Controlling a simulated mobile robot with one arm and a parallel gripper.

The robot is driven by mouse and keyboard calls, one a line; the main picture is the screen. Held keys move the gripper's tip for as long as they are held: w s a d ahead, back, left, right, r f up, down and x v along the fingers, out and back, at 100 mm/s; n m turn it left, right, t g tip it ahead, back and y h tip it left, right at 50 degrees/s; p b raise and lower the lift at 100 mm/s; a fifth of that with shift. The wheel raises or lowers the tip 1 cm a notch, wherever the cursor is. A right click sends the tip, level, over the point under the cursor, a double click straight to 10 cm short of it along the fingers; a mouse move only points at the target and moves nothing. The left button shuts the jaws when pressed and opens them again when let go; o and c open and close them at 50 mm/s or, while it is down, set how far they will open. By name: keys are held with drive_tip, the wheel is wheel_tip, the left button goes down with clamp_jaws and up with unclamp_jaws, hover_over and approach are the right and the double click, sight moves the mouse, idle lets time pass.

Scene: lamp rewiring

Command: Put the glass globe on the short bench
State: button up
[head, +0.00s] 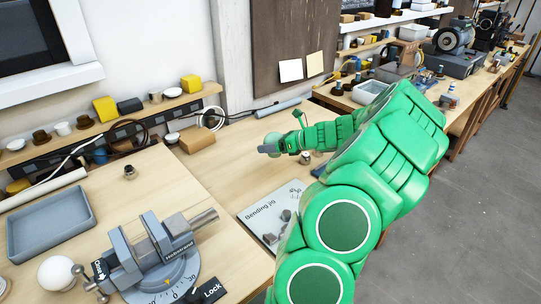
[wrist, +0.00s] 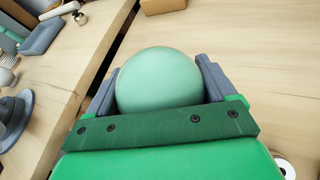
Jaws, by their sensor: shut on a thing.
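My gripper (head: 268,149) reaches over the wooden bench top in the head view. In the wrist view its two grey fingers (wrist: 158,88) are shut on the glass globe (wrist: 160,78), a smooth pale green ball. Wooden bench tops lie below: one on the left with the vise (head: 150,255), one in the middle (head: 235,160). A dark seam parts the bench tops in the wrist view. I cannot tell which is the short bench.
A bending jig plate (head: 262,222) lies on the middle bench near my arm. A grey tray (head: 50,222) and a white ball (head: 57,273) are at left. A cardboard box (head: 197,139) stands by the wall. Bare wood shows between box and jig.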

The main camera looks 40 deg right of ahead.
drive_tip(key=shift+w+d+f, duration=0.4)
drive_tip(key=shift+w+f, duration=0.15)
drive_tip(key=shift+f, duration=0.2)
drive_tip(key=shift+w+d+f, duration=0.35)
drive_tip(key=shift+w+f, duration=0.2)
drive_tip(key=shift+f, duration=0.25)
drive_tip(key=shift+w+d+f, duration=0.4)
drive_tip(key=shift+w+f, duration=0.15)
drive_tip(key=shift+f, duration=1.7)
drive_tip(key=o, duration=0.9)
drive_tip(key=shift+f, duration=0.1)
drive_tip(key=shift+c, duration=0.2)
drive_tip(key=shift+s, duration=0.1)
drive_tip(key=v, duration=1.2)
